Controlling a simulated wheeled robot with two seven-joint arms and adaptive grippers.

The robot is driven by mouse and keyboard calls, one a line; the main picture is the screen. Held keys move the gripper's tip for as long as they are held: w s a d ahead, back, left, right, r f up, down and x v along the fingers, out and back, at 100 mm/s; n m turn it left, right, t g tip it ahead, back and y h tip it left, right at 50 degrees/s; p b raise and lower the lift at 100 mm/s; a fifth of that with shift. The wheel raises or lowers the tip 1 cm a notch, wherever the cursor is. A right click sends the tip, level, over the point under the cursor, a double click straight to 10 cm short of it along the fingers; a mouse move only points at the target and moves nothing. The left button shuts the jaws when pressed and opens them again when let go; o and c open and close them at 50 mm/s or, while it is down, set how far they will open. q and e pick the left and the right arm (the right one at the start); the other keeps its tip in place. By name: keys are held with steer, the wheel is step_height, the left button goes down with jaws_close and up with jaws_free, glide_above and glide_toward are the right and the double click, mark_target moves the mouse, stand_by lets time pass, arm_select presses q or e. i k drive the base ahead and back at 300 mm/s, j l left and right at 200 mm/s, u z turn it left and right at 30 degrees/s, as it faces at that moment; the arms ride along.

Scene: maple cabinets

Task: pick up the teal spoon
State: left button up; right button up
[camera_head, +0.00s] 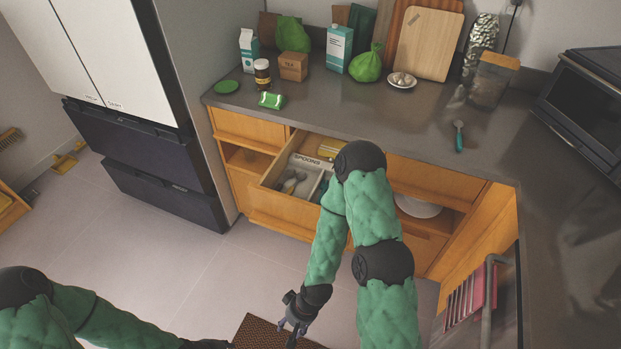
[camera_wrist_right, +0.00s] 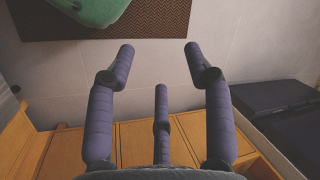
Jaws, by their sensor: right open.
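The teal spoon (camera_head: 459,136) lies on the grey counter, right of the middle in the head view, with its teal handle towards the front edge. My right gripper (camera_head: 292,325) hangs low in front of the cabinets, well below the counter and far from the spoon. In the right wrist view its fingers (camera_wrist_right: 158,75) are spread, with nothing between them. The spoon does not show in that view. My left arm comes in at the lower left of the head view, and its fingers are out of frame.
An open drawer (camera_head: 258,187) labelled SPOONS stands out below the counter, beside my right arm. A glass container (camera_head: 487,86) and a black oven (camera_head: 588,100) stand near the spoon. The counter (camera_head: 420,122) around the spoon is clear. A brown mat (camera_wrist_right: 160,20) lies on the floor.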

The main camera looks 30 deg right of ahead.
mark_target(458, 123)
steer(key=z, duration=2)
